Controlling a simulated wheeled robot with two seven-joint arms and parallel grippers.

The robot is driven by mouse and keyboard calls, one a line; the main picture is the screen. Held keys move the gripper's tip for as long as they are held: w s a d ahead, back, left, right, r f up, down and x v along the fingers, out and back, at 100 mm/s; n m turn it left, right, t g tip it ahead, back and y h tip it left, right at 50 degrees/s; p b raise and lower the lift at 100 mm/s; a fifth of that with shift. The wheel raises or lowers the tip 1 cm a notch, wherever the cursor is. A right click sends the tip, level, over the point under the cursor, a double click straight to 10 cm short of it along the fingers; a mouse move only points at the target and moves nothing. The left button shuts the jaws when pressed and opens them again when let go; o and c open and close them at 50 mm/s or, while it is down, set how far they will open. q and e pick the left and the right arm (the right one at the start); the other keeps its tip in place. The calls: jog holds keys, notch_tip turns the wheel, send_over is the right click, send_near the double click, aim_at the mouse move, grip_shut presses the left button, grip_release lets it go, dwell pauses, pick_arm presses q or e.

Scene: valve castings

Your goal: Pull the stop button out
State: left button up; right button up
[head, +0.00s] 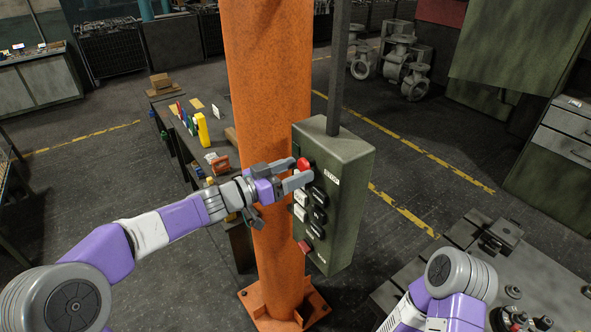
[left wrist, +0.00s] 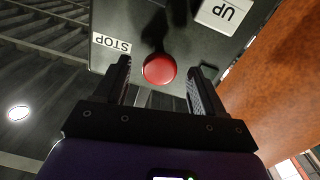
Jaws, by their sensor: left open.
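The red round stop button (head: 304,164) sits near the top of the front face of a green control box (head: 348,205). In the left wrist view the stop button (left wrist: 160,69) shows beside a white STOP label (left wrist: 111,42). My left gripper (head: 291,174) is open at the box face. In the left wrist view its two fingers (left wrist: 160,85) stand on either side of the button, with a visible gap on each side. I cannot tell how deep the fingertips reach along the button. My right arm shows at the lower right; its gripper is out of view.
The box hangs on a dark post (head: 338,70) beside an orange column (head: 268,85). Several black and white buttons (head: 318,215) and a lower red one (head: 305,246) are below. A cluttered bench (head: 190,140) stands behind left; a metal table (head: 440,270) is at right.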

pick_arm(q)
jog(key=shift+w+d, duration=0.2)
jog(key=shift+d, duration=0.1)
